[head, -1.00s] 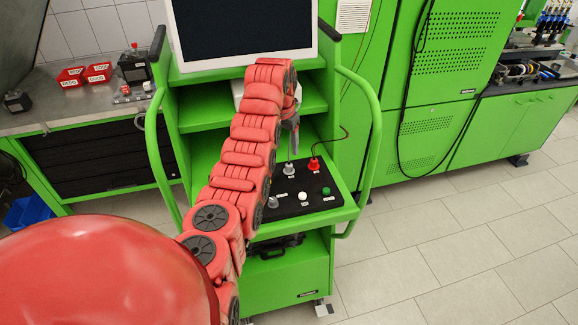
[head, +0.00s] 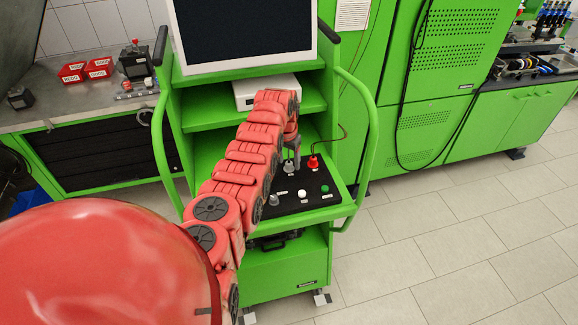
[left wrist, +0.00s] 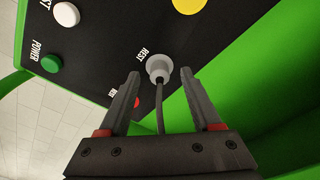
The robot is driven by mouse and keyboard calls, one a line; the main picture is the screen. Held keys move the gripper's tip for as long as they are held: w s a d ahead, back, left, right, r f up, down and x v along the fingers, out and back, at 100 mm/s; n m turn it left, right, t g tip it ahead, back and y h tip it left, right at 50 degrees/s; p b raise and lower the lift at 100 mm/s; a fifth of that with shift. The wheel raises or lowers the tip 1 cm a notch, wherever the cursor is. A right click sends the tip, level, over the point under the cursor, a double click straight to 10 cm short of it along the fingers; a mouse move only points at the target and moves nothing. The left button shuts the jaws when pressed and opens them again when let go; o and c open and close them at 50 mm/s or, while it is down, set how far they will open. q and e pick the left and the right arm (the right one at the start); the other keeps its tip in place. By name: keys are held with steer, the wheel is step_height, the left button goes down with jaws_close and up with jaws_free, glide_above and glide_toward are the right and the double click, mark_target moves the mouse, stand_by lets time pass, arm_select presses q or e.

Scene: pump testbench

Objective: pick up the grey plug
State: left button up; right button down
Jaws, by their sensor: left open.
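The grey plug (head: 289,168) stands upright in the black panel on the green cart. In the left wrist view the grey plug (left wrist: 158,67) shows as a round grey piece with a dark cable running back from it. My left gripper (head: 292,158) is over the panel, just above the plug. In the left wrist view my left gripper (left wrist: 160,75) is open, with one fingertip on each side of the plug and the cable between the fingers. Whether a finger touches the plug I cannot tell. My right gripper is not in view.
The panel (head: 297,205) also bears a white button (head: 302,194) and a green button (head: 324,189). Green cart handles (head: 371,140) rise at both sides, and a monitor (head: 245,32) stands above.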

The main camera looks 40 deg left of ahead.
arm_select(q)
jaws_close()
steer(key=shift+r, duration=0.15)
